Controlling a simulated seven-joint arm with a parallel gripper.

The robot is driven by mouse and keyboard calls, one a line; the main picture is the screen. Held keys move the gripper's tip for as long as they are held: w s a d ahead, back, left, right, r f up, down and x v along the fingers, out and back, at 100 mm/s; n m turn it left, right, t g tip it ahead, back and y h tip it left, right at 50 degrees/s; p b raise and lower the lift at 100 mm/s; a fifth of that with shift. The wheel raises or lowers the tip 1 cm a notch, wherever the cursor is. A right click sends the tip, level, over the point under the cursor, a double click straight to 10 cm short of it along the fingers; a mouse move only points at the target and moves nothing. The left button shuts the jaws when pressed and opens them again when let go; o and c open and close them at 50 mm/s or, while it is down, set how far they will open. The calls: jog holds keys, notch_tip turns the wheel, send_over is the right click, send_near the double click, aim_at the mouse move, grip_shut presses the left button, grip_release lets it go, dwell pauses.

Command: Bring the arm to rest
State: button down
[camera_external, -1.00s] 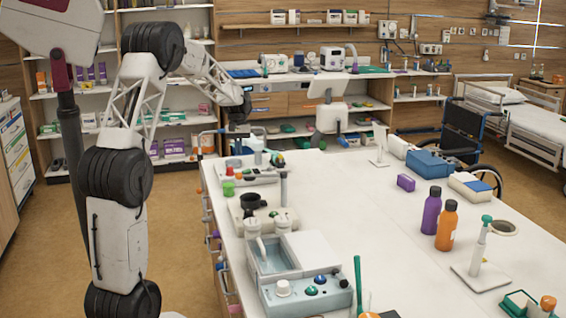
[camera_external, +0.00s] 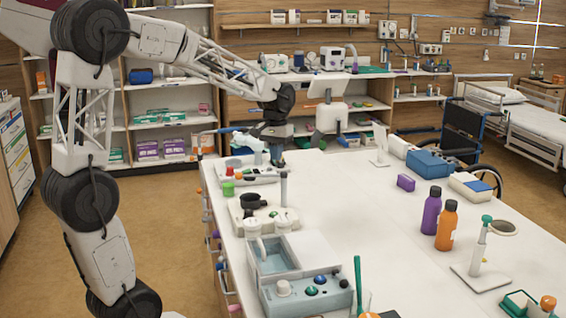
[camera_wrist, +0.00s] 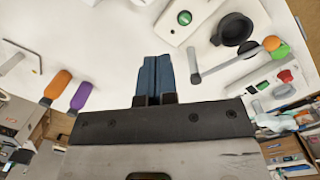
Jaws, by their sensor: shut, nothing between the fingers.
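My gripper (camera_external: 276,142) is over the far left part of the white table (camera_external: 340,200), pointing down, near the far end. In the wrist view its two blue fingers (camera_wrist: 155,78) are pressed together with nothing between them. In the outside view the fingertips are small, and I cannot tell how high they are above the table.
Devices with red and green knobs (camera_external: 240,172) stand along the table's left edge, near my gripper. A purple bottle (camera_external: 431,214) and an orange bottle (camera_external: 447,226) stand at right. A blue box (camera_external: 427,163) is farther back. The table's middle is clear.

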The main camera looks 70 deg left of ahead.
jog(key=s+d+r+m+t, duration=0.15)
jog(key=s+d, duration=0.25)
jog(key=d, duration=0.6)
jog(key=s+d+m, duration=0.3)
jog(key=d, duration=0.7)
jog(key=s+d+f+m, duration=0.2)
jog(key=s+d, duration=0.4)
jog(key=s+d+f+m+t+y, duration=0.1)
jog(key=s+d+f+m, duration=0.1)
jog(key=s+d, duration=0.5)
jog(key=shift+m, duration=0.55)
jog(key=shift+w, duration=0.1)
dwell(1.0)
